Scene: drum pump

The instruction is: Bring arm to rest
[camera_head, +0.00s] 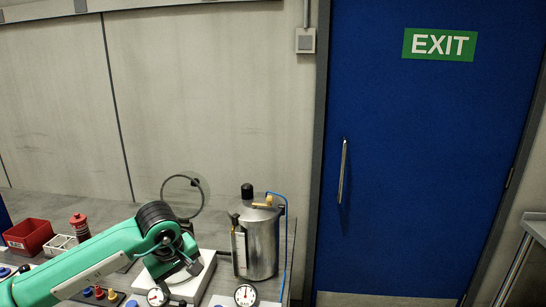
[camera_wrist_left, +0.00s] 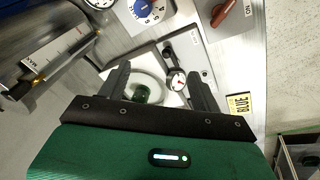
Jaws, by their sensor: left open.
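My left arm comes in from the lower left in the head view, and its gripper (camera_head: 190,266) is low over a white base plate (camera_head: 203,277), just left of the steel drum (camera_head: 262,250). In the left wrist view the gripper (camera_wrist_left: 158,78) is open, with its two black fingers apart. A round white part with a dark green piece (camera_wrist_left: 142,94) shows between and beyond the fingers; I cannot tell the distance. Nothing is seen held. The drum, with a marked scale, also shows at the left of the wrist view (camera_wrist_left: 50,52). My right gripper is not in view.
A red bin (camera_head: 28,236), a white rack (camera_head: 60,244) and a red bottle (camera_head: 80,227) stand at the left. Pressure gauges (camera_head: 246,295) sit near the front. A blue hose (camera_head: 284,235) runs beside the drum. A blue exit door (camera_head: 420,160) is at the right.

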